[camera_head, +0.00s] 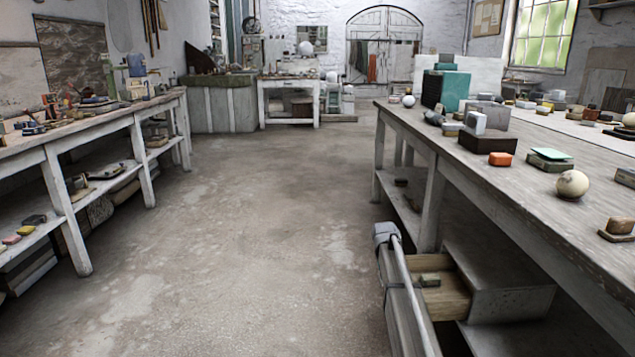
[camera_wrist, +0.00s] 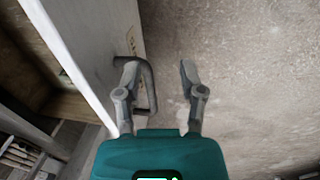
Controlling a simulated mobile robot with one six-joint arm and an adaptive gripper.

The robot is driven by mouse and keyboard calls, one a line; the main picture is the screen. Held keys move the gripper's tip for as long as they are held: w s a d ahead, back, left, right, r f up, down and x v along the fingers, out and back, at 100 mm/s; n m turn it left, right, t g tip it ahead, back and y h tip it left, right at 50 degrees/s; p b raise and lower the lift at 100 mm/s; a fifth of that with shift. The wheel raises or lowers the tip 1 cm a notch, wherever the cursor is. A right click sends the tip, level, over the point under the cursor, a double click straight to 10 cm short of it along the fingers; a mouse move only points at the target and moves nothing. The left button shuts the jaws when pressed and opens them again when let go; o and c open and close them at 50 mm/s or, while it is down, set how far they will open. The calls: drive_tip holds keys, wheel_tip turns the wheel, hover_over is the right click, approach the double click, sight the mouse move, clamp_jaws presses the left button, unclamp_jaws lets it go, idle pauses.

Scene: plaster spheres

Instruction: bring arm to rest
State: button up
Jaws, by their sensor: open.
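My gripper (camera_wrist: 158,72) is open in the wrist view, with its two fingers spread apart and nothing clasped between them. A dark curved drawer handle (camera_wrist: 152,92) stands beside the left finger and reaches into the gap. I cannot tell whether they touch. The handle sits on the pale front of a drawer (camera_wrist: 75,45). In the head view the drawer (camera_head: 448,296) is pulled out under the right workbench, and a small greenish block (camera_head: 429,281) lies in it. My gripper cannot be made out in the head view.
The right workbench (camera_head: 520,205) carries a cream sphere (camera_head: 572,184), an orange block (camera_head: 500,159), a teal box (camera_head: 446,88) and other pieces. A left workbench (camera_head: 95,122) holds tools and small items. The concrete floor (camera_head: 250,230) between them is clear.

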drive_tip(key=s+a+r+y+p, duration=0.1)
drive_tip(key=s+a+r+p, duration=0.2)
drive_tip(key=s, duration=0.9)
drive_tip(key=s+a+r+p, duration=0.3)
drive_tip(key=s, duration=0.9)
drive_tip(key=s+a+r+y+p, duration=0.1)
drive_tip(key=s+a+r+p, duration=0.2)
drive_tip(key=s, duration=0.9)
wheel_tip(320, 180, up, 38)
drive_tip(key=p, duration=3.7)
drive_tip(key=shift+w+p, duration=0.35)
drive_tip(key=shift+w, duration=0.1)
